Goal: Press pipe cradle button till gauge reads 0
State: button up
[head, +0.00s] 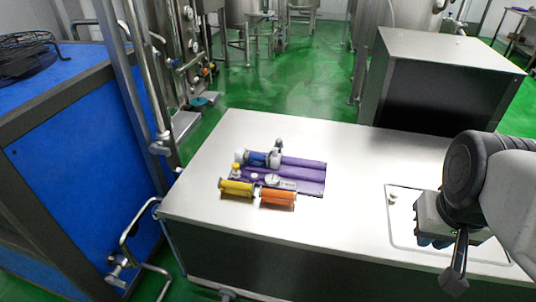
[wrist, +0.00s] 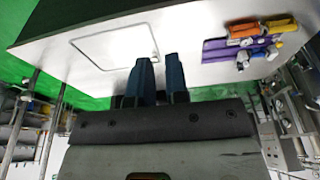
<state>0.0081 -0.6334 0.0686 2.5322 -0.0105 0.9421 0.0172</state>
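A purple pipe cradle (head: 310,173) lies on the steel table, left of its middle. A blue and white pipe fitting (head: 258,159) rests at its back left. A small round white-faced part that looks like a gauge (head: 271,180) sits near its front; its reading is too small to tell. A small yellow knob (head: 236,168) is at its left end; I cannot tell which part is the button. The cradle also shows in the wrist view (wrist: 215,50). My gripper (head: 436,241) is over the table's right side, far from the cradle. Its fingers (wrist: 158,78) stand apart with nothing between.
A yellow cylinder (head: 237,188) and an orange cylinder (head: 278,198) lie along the cradle's front. A thin rectangular outline (head: 400,240) and a small white piece (head: 392,197) are on the table (head: 350,215) near my gripper. The table between cradle and gripper is clear.

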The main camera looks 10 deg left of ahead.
grip_shut()
jog(key=shift+w, duration=0.1)
dwell(1.4)
jog(key=w+a+f+n+h, duration=0.15)
jog(key=w+a+n, duration=0.3)
jog(key=w, duration=0.65)
jog(key=w+a+f+n+t+h, duration=0.1)
jog(key=w+a+f+n, duration=0.3)
jog(key=w, duration=0.6)
jog(key=w+a+n+h, duration=0.2)
jog(key=w+a, duration=0.3)
jog(key=w, duration=0.6)
jog(key=w+a+f+n+t, duration=0.1)
jog(key=w+a+f+n, duration=0.3)
jog(key=a+f, duration=0.3)
jog(key=w+a+f+n+t, duration=0.2)
jog(key=w+a+f+n, duration=0.2)
jog(key=a, duration=1)
jog(key=w+a+f+n+t, duration=0.1)
jog(key=w+a+f+n, duration=0.3)
jog(key=w+a+f, duration=0.3)
jog(key=a+f+y, duration=0.1)
jog(key=a+f, duration=0.2)
jog(key=f, duration=0.1)
jog(key=shift+a+t, duration=0.25)
jog(key=shift+t, duration=0.15)
